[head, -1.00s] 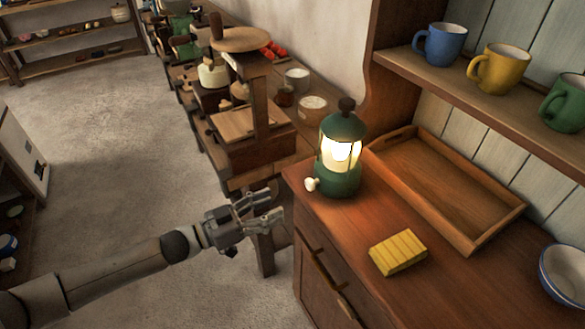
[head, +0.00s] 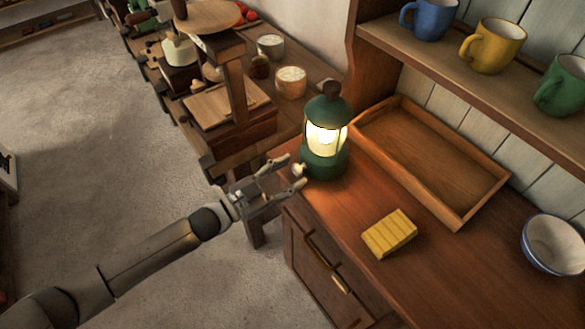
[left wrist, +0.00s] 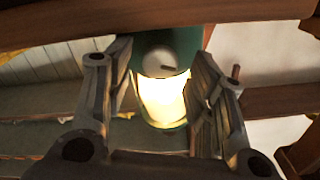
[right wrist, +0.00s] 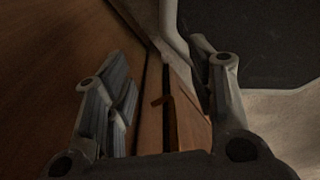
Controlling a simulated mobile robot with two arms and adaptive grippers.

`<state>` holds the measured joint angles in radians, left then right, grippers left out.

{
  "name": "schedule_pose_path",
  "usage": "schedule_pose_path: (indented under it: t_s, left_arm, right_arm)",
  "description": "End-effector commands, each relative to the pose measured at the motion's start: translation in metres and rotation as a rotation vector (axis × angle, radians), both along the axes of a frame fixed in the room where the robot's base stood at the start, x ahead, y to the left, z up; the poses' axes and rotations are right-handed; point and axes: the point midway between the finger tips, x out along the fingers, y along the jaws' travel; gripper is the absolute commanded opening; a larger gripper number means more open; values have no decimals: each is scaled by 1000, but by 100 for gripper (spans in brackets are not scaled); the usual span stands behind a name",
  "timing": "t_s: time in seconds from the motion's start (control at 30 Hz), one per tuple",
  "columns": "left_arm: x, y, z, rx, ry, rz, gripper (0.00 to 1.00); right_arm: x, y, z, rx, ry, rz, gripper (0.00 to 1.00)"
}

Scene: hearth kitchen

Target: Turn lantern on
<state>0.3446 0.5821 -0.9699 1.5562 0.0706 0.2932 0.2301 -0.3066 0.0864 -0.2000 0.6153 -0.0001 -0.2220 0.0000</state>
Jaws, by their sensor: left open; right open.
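The green lantern (head: 324,165) stands upright at the left end of the wooden counter, its glass glowing bright. A small pale knob (head: 299,170) sticks out low on its left side. My left gripper (head: 284,175) is open, its fingertips close to the knob with nothing held. In the left wrist view the lantern (left wrist: 165,95) shows between the two open fingers, with the knob (left wrist: 161,58) above the lit glass. My right gripper (right wrist: 165,95) is open and empty in its wrist view, near a dark wooden surface; it is not in the head view.
A yellow ridged block (head: 389,234) lies on the counter (head: 340,210) front. An empty wooden tray (head: 470,208) sits behind it, a bowl (head: 553,246) at right. Mugs (head: 490,45) stand on the shelf above. A side table with cups (head: 291,82) is beyond the lantern.

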Motion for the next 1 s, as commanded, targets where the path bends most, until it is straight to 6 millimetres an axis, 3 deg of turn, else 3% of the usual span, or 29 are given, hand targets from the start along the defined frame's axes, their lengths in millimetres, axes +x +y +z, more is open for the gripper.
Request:
schedule_pose_path:
  t_s: [0.17,0.47,0.8,1.0]
  left_arm:
    - [8,-12,0,1,1,0,50]
    - [9,-13,0,1,1,-1,50]
    - [9,-13,0,1,1,0,6]
    - [10,-13,1,-47,64,-1,5]
  right_arm:
    - [22,3,4,6,-35,0,51]
    - [12,10,3,14,-19,-3,51]
    - [3,10,3,13,-5,-4,51]
    - [5,7,7,9,-8,-2,51]
